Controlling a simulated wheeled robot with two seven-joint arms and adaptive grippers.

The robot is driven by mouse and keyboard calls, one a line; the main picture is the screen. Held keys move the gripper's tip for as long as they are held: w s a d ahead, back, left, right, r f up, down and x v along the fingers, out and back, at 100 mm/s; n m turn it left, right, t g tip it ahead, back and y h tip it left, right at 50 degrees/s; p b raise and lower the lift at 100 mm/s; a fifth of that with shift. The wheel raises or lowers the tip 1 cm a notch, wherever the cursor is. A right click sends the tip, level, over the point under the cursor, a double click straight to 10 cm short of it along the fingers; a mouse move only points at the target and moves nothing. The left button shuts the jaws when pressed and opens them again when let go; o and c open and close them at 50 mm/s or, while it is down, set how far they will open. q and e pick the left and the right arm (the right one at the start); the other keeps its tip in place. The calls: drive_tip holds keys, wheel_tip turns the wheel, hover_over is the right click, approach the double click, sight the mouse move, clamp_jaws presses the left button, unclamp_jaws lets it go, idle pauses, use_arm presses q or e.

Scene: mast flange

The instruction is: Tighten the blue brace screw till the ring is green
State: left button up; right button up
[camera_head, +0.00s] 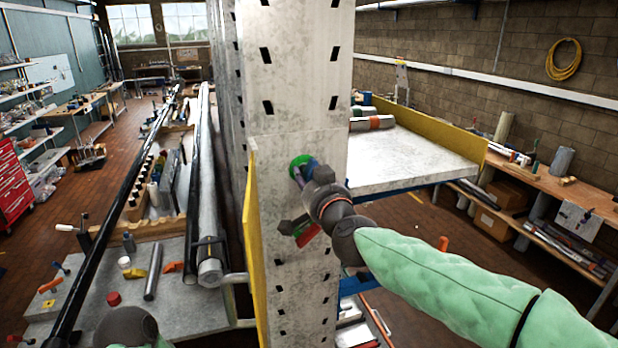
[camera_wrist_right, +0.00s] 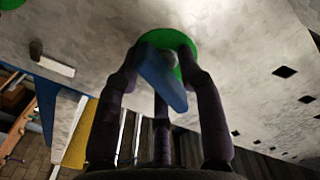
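The mast (camera_head: 292,90) is a pale perforated metal post. The blue brace screw (camera_wrist_right: 162,78) shows in the right wrist view as a blue wing standing out from the mast face. The ring (camera_wrist_right: 168,39) round its base is green; it shows green in the head view too (camera_head: 298,163). My right gripper (camera_wrist_right: 163,52) has its dark fingers on both sides of the screw's head, close against it, with a third finger behind the wing. It hides most of the screw in the head view, where the gripper (camera_head: 312,178) meets the mast.
A red and green part (camera_head: 307,234) is on the mast below my right gripper. A yellow-edged shelf (camera_head: 415,160) projects to the right. At left, a bench (camera_head: 180,310) carries tubes, a red cap (camera_head: 113,298) and small tools.

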drive_tip(key=shift+d, duration=0.1)
drive_tip(key=v, duration=0.5)
drive_tip(key=shift+p, duration=0.3)
idle(0.4)
